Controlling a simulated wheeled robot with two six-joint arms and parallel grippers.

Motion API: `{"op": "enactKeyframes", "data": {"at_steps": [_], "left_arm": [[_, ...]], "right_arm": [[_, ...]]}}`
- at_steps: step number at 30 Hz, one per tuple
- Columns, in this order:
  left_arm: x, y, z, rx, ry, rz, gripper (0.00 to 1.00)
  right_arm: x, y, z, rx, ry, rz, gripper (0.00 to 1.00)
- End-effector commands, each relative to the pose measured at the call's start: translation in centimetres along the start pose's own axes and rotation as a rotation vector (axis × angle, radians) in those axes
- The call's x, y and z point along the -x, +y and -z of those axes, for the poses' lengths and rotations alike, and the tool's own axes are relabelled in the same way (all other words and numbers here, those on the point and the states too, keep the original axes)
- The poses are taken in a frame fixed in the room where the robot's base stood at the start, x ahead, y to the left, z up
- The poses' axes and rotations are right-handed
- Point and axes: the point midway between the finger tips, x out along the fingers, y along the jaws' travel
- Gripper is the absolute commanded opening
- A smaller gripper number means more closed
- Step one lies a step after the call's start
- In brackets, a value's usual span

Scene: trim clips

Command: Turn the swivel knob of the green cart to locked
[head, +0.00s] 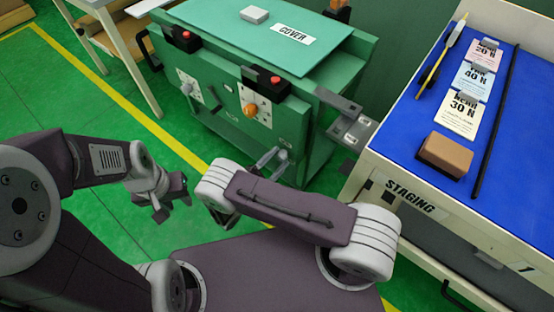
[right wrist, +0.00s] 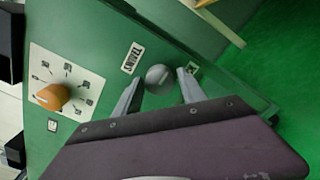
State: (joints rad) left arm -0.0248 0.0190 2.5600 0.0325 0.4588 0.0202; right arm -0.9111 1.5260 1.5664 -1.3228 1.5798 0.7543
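The green cart (head: 222,120) stands ahead. In the right wrist view, its grey round swivel knob (right wrist: 159,78) sits beside the SWIVEL label (right wrist: 133,58), with a small symbol plate (right wrist: 193,69) on its other side. My right gripper (right wrist: 160,84) is open, one finger on each side of the knob, with small gaps seeming to remain. Whether the fingers touch it is unclear. In the head view my right gripper (head: 272,160) is at the cart's lower front and the knob cannot be made out there. My left gripper (head: 173,206) appears open and empty, away from the cart.
An orange knob on a white dial plate (head: 257,108) and black boxes with red buttons (head: 268,82) are on the cart. A COVER panel (head: 265,35) lies on top. The STAGING table (head: 411,198) with blue top stands right. Green floor (head: 90,130) is free at left.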

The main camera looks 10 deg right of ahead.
Motion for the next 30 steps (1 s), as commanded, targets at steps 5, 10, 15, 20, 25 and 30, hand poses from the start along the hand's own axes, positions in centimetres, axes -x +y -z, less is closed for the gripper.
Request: {"op": "enactKeyframes", "data": {"at_steps": [5, 10, 15, 20, 25, 30], "left_arm": [[0.0, 0.0, 0.0, 0.0, 0.0, 0.0, 0.36], [-0.1, 0.0, 0.0, 0.0, 0.0, 0.0, 0.36], [-0.9, 0.0, -0.1, 0.0, 0.0, 0.0, 0.36], [-2.0, 0.0, -0.2, 0.0, 0.0, 0.0, 0.36], [-2.6, -0.1, -0.3, 0.0, 0.0, 0.0, 0.36], [-2.5, -0.1, -0.3, 0.0, 0.0, 0.0, 0.36]], "right_arm": [[0.0, 0.0, 0.0, 0.001, -0.001, -0.001, 0.59], [0.2, 0.0, 0.0, 0.001, -0.001, -0.002, 0.59], [3.1, -0.1, 0.3, -0.002, 0.004, -0.005, 0.59], [6.7, -0.2, 0.3, -0.001, 0.003, -0.004, 0.59], [8.8, -0.1, 0.1, 0.001, 0.0, -0.003, 0.59], [9.1, 0.0, 0.0, 0.001, -0.002, 0.0, 0.59]]}}
